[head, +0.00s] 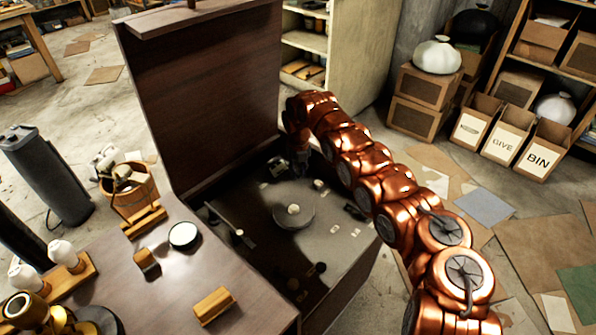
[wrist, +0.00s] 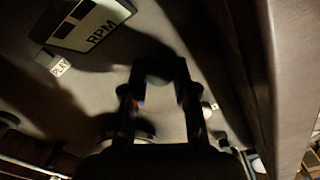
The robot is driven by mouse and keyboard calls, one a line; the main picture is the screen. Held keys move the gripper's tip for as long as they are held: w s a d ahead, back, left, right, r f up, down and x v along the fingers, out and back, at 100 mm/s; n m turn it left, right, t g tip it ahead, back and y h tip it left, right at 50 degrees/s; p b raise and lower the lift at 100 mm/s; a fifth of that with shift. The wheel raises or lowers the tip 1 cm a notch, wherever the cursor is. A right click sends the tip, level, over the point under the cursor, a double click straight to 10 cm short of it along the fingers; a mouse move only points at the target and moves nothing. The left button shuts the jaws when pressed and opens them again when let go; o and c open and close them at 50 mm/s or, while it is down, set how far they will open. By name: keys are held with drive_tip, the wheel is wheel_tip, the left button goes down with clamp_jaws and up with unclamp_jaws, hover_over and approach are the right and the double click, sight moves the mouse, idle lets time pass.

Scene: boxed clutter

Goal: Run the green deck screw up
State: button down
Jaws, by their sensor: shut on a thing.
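My gripper (head: 301,168) reaches down into the open wooden box, near its back wall beside the raised lid. In the wrist view my gripper (wrist: 160,80) has its two dark fingers on either side of a small, dim, rounded grey-green thing, which I take to be the green deck screw (wrist: 158,71). The fingers are shut on it. Its lower part is in shadow, so I cannot tell whether it sits in the deck or stands clear of it. In the head view my gripper and arm hide the screw. The deck (head: 250,215) is dark grey.
A round platter (head: 293,212) lies mid-deck. The raised lid (head: 205,90) stands behind, and a box wall (wrist: 285,75) runs close on the right. A cluttered wooden table (head: 240,290) adjoins the box.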

sight(298, 172)
drive_tip(key=shift+n, duration=0.3)
drive_tip(key=c, duration=0.9)
unclamp_jaws()
drive_tip(key=shift+r, duration=0.1)
drive_tip(key=shift+r, duration=3.65)
